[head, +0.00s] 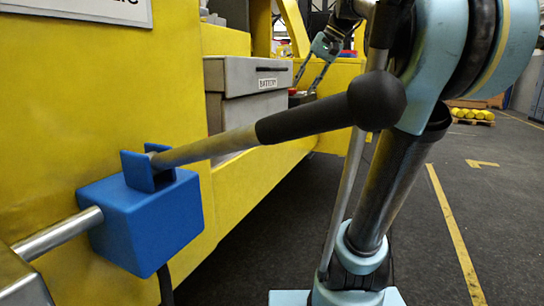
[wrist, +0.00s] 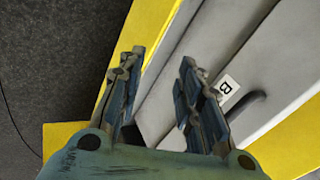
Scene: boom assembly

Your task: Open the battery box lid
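The grey battery box (head: 228,110) stands in a recess of the yellow machine in the head view. Its lid (head: 232,75) looks closed, with a dark handle strip and a "BATTERY" label on its front. In the wrist view the lid (wrist: 225,40) runs diagonally, with the dark handle (wrist: 242,106) and part of the label (wrist: 228,86) to the right of my fingers. My gripper (wrist: 158,72) is open and empty, its fingers in front of the grey box. In the head view my gripper (head: 308,77) is just right of the box; contact cannot be told.
A blue block (head: 150,225) with a black-gripped lever (head: 320,107) stands in the foreground and crosses the view below the box. Yellow machine panels (head: 255,185) border the box. Dark open floor (head: 440,230) lies to the right, with a pallet of yellow items (head: 473,115) far back.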

